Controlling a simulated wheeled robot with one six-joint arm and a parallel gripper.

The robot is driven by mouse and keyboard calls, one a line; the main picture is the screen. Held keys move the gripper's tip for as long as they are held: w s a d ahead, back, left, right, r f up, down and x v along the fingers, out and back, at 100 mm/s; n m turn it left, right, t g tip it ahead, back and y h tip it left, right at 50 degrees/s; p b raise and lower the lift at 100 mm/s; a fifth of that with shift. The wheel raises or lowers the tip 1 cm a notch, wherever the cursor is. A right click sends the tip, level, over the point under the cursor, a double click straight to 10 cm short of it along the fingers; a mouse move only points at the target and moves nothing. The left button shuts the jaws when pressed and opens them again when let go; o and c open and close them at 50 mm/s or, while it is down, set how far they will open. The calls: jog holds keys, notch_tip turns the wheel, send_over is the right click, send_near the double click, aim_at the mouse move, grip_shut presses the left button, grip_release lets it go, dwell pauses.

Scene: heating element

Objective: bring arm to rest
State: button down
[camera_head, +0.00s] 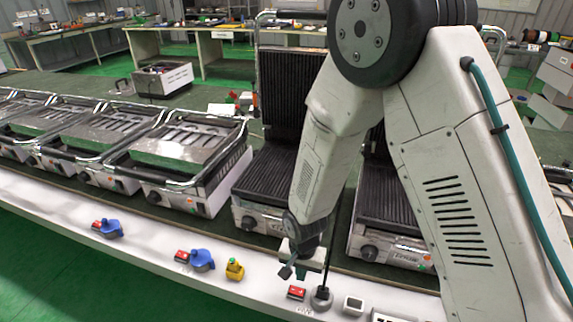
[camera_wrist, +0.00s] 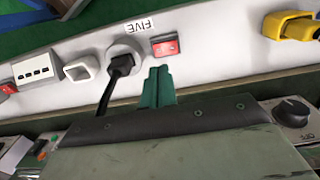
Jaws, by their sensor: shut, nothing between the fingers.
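My arm reaches down across the right half of the head view, in front of the grills. My gripper (camera_head: 302,262) hangs just above the white socket rail (camera_head: 150,254). In the wrist view my gripper (camera_wrist: 157,85) shows green fingers pressed together with nothing between them. A black plug (camera_wrist: 122,64) sits in a round socket beside the fingertips, its cable running downward in the picture. A red switch (camera_wrist: 165,47) lies just beyond the fingers, next to a label reading FIVE. Whether the fingertips touch the rail cannot be told.
Several contact grills (camera_head: 180,165) stand in a row behind the rail; an open one (camera_head: 268,180) is close behind my gripper. A yellow plug (camera_head: 234,270) and a blue plug (camera_head: 202,260) stick up from the rail. The green floor (camera_head: 60,285) in front is clear.

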jog(key=s+d+r+n, duration=0.1)
jog(key=s+d+r, duration=0.5)
jog(key=r, duration=0.6)
jog(key=s+d+r+n+t, duration=0.1)
jog(key=s+d+r, duration=0.6)
jog(key=r, duration=0.6)
jog(key=s+d+r+n, duration=0.2)
jog(key=s+d+r, duration=0.4)
jog(key=r, duration=0.6)
jog(key=shift+s+d+r, duration=0.3)
jog(key=shift+d+r, duration=0.05)
jog(key=shift+d, duration=0.5)
